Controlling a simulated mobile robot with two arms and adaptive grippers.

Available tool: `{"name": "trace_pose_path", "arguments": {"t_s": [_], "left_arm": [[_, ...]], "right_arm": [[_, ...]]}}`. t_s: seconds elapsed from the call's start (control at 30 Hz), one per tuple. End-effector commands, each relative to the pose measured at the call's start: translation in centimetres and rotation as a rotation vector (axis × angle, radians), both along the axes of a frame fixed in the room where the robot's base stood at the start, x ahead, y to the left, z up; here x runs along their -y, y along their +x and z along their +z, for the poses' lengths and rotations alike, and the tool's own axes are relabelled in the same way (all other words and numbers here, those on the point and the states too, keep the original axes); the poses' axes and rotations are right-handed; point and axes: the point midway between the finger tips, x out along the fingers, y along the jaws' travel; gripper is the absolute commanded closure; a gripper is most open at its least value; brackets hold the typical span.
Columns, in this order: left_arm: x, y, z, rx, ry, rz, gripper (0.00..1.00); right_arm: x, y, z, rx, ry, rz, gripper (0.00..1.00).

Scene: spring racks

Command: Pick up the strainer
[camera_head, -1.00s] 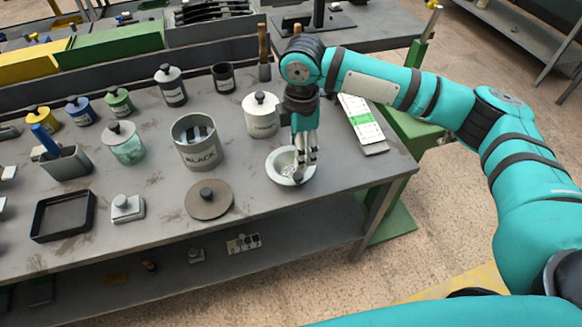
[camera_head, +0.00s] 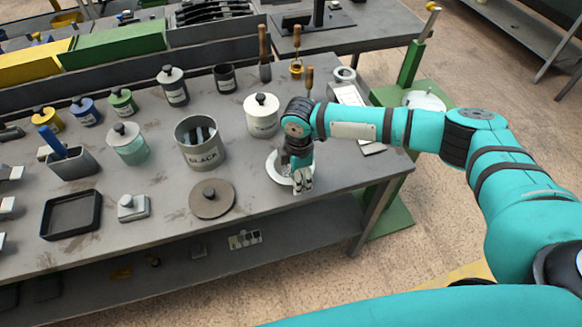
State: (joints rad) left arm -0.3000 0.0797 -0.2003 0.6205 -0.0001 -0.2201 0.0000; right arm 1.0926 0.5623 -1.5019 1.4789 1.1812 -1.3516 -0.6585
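A small pale bowl-shaped piece (camera_head: 276,168), which looks like the strainer, sits on the grey workbench near its front right. I cannot make out any mesh in it. My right gripper (camera_head: 303,187) points down at the right side of this piece and hides part of it. The fingers look close together, but whether they are shut or touch its rim is unclear. My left gripper is not in view.
A round brown lid (camera_head: 212,199) lies in front. Wooden-handled tools (camera_head: 265,50) stand at the back. Bare bench (camera_head: 255,205) lies around the lid.

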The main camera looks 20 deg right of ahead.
Motion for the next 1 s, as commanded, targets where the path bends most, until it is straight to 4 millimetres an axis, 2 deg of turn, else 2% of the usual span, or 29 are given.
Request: {"name": "trace_pose_path", "arguments": {"t_s": [0.13, 0.53, 0.83, 1.0], "left_arm": [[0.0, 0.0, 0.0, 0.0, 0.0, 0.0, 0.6], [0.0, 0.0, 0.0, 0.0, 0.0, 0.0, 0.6], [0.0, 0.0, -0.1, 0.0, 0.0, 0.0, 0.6], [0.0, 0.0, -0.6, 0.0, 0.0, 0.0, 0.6]], "right_arm": [[0.0, 0.0, 0.0, 0.0, 0.0, 0.001, 0.46], [0.0, 0.0, 0.1, 0.001, 0.0, 0.0, 0.99], [0.0, 0.1, 0.2, 0.002, 0.001, 0.0, 1.0], [-0.1, 0.1, 1.2, 0.005, 0.002, 0.0, 1.0]]}}
